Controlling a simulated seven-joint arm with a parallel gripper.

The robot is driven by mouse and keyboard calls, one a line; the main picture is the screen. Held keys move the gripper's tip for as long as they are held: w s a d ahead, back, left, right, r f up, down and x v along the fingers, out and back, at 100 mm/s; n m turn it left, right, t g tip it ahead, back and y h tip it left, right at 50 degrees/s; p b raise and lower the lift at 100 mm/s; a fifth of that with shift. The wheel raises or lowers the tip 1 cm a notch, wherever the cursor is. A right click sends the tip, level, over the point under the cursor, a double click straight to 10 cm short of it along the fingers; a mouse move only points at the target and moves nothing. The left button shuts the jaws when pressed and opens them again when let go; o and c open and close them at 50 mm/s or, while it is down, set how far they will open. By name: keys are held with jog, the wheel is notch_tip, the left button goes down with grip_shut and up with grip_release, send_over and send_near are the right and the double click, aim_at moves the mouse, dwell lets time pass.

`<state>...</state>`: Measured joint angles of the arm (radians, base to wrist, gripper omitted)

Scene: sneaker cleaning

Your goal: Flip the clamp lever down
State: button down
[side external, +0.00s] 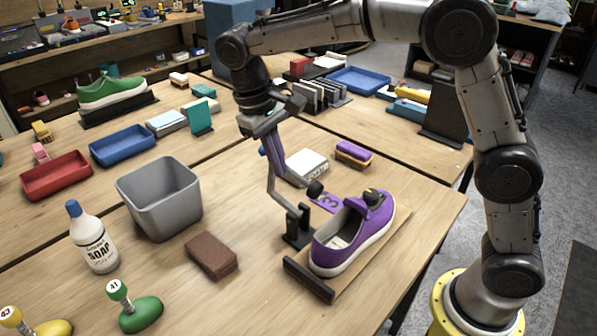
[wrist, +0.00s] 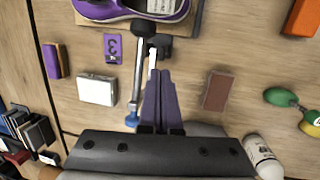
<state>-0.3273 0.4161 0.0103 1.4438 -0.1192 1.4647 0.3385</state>
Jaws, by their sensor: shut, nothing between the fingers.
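The clamp has a black base (side external: 298,228) beside the purple sneaker (side external: 352,238), which sits on a wooden board. Its black pad (side external: 315,188) appears above the sneaker's near side; contact cannot be told. In the wrist view the clamp's metal lever (wrist: 136,85) runs back from the pad to a blue tip (wrist: 132,119). The blue tip also shows partly behind my fingers in the side view (side external: 262,151). My gripper (side external: 278,172) is shut and empty, pointing down beside the lever. In the wrist view its fingers (wrist: 160,75) lie just right of the lever; touch is unclear.
A brown block (side external: 211,255), grey bin (side external: 160,200) and soap bottle (side external: 92,238) stand to the left. A white box (side external: 307,164), a purple number tag (side external: 328,202) and a purple-yellow sponge (side external: 353,155) lie behind the clamp. Bare tabletop surrounds the brown block.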

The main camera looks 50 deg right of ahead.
jog(key=shift+s+d+f, duration=0.55)
jog(key=shift+s, duration=0.25)
jog(key=shift+s+d+f, duration=0.55)
jog(key=shift+s, duration=0.25)
jog(key=shift+s, duration=0.15)
jog(key=shift+s+t, duration=0.3)
